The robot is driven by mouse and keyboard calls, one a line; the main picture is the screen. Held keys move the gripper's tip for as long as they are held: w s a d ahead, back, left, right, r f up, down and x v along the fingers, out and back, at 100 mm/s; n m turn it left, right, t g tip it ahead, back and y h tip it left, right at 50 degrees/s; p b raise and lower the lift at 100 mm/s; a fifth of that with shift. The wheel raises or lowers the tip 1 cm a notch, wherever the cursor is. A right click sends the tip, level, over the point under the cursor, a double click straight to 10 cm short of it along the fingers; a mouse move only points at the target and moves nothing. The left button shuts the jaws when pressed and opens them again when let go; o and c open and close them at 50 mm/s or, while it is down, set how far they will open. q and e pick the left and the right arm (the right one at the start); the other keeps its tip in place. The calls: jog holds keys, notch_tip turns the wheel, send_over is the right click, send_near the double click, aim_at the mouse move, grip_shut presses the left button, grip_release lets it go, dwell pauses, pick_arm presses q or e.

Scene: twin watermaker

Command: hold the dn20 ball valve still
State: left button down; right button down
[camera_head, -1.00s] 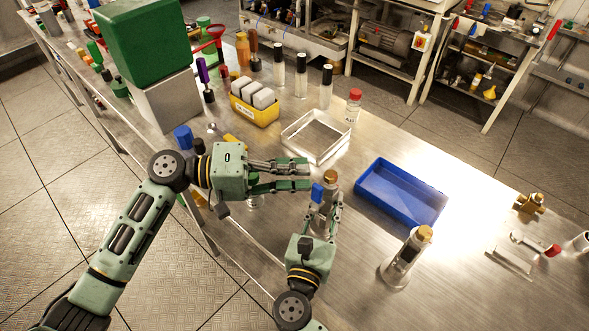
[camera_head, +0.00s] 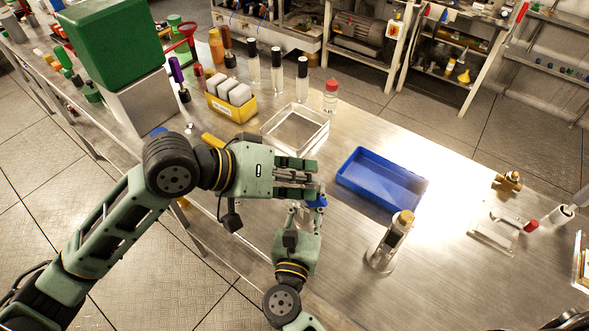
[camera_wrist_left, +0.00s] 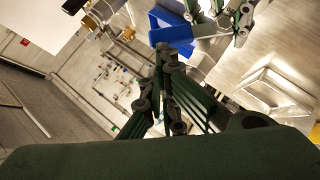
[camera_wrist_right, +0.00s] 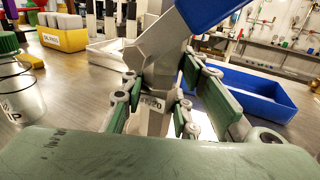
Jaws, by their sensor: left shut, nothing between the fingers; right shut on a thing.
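The DN20 ball valve has a grey metal body (camera_wrist_right: 158,65), a small label ending in "20" and a blue handle (camera_wrist_right: 205,12). It stands upright in the right wrist view. My right gripper (camera_wrist_right: 160,108) is shut on its body, with a finger on either side. In the head view the blue handle (camera_head: 317,201) shows just beyond the right gripper (camera_head: 301,212). My left gripper (camera_head: 312,178) is shut and empty, its fingertips close above the valve, hiding its top. Whether they touch it I cannot tell. Its closed fingers also show in the left wrist view (camera_wrist_left: 168,60).
A blue tray (camera_head: 381,207) lies right of the valve, and a clear tray (camera_head: 268,131) behind. A brass-topped metal piece (camera_head: 385,245) stands nearer right. A yellow bin (camera_head: 231,114), bottles and a green box (camera_head: 110,40) stand to the left.

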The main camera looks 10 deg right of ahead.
aim_at(325, 202)
pick_arm(q)
jog(key=shift+s+d+f+m+t+y, duration=0.25)
jog(key=shift+s+d+m+t+y, duration=0.2)
jog(key=shift+s+d+y, duration=0.15)
jog(key=shift+s+d+f+m+t+y, duration=0.25)
jog(key=shift+s+d+m+t+y, duration=0.15)
jog(key=shift+s+d+y, duration=0.2)
jog(key=shift+s+d+f+m+t+y, duration=0.35)
jog(key=shift+d+f+t+y, duration=0.1)
jog(key=shift+f+y, duration=0.15)
jog(key=shift+a, duration=0.1)
jog(key=shift+r, duration=0.2)
jog(key=shift+r, duration=0.65)
jog(key=shift+w+r, duration=0.1)
jog(key=shift+r, duration=0.35)
jog(key=r, duration=0.3)
jog(key=shift+w+a, duration=0.3)
jog(key=shift+w, duration=0.05)
jog(key=v, duration=1)
